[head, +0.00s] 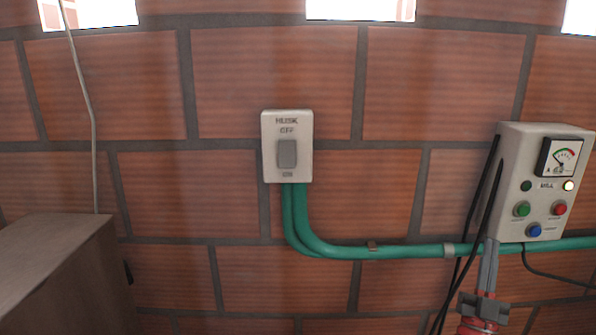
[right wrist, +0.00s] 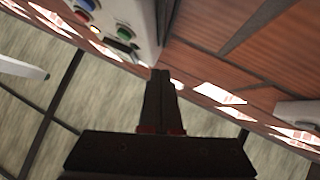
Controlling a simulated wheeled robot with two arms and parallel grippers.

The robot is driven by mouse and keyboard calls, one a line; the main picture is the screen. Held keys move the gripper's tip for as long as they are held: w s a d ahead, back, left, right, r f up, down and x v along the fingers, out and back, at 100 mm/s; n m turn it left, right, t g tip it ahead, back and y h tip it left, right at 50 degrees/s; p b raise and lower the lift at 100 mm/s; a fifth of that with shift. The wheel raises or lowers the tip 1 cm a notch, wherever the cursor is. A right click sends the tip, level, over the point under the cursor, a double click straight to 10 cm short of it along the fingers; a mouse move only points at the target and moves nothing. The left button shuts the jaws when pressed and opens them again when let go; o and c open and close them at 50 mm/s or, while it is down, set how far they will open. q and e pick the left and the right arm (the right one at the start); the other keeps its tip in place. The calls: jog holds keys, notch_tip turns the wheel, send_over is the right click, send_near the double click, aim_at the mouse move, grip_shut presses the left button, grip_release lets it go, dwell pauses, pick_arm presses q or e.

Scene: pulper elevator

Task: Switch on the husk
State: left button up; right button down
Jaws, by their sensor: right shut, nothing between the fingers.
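The husk switch (head: 287,146) is a pale box on the brick wall in the middle of the head view. It is marked HUSK and OFF above its grey rocker (head: 287,154), with small lettering below, likely ON. I cannot tell which way the rocker is tilted. My right gripper (head: 490,246) points up at the lower right, below and to the right of the switch and well apart from it. Its fingers are together and empty, also in the right wrist view (right wrist: 160,74). My left gripper is not in view.
The mill control box (head: 513,174) with gauge, buttons and a lit lamp is at the right, close to my right fingertips. A green conduit (head: 400,252) runs along the wall from the switch. A brown wooden box (head: 50,260) stands at lower left. The wall before the switch is clear.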

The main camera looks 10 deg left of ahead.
jog(key=w+a+r+n+g+y, duration=0.35)
jog(key=a+r+n+y, duration=0.75)
jog(key=r+n+y, duration=0.45)
jog(key=s+a+r+n+g+y, duration=0.2)
jog(key=s+a+n+g+y, duration=0.25)
jog(key=a+n, duration=0.2)
jog(key=s+a+r+n+g+y, duration=0.3)
jog(key=s+a+n+g+y, duration=0.1)
jog(key=a+n+g, duration=0.25)
jog(key=s+a+f+n+g+h+b, duration=0.1)
jog(key=s+a+f+n+g+h, duration=0.1)
jog(key=s, duration=0.4)
notch_tip(320, 180, down, 2)
jog(key=shift+a+f+n+g, duration=0.1)
jog(key=shift+a+n+g, duration=0.65)
jog(key=shift+n, duration=0.4)
jog(key=shift+s+a, duration=0.1)
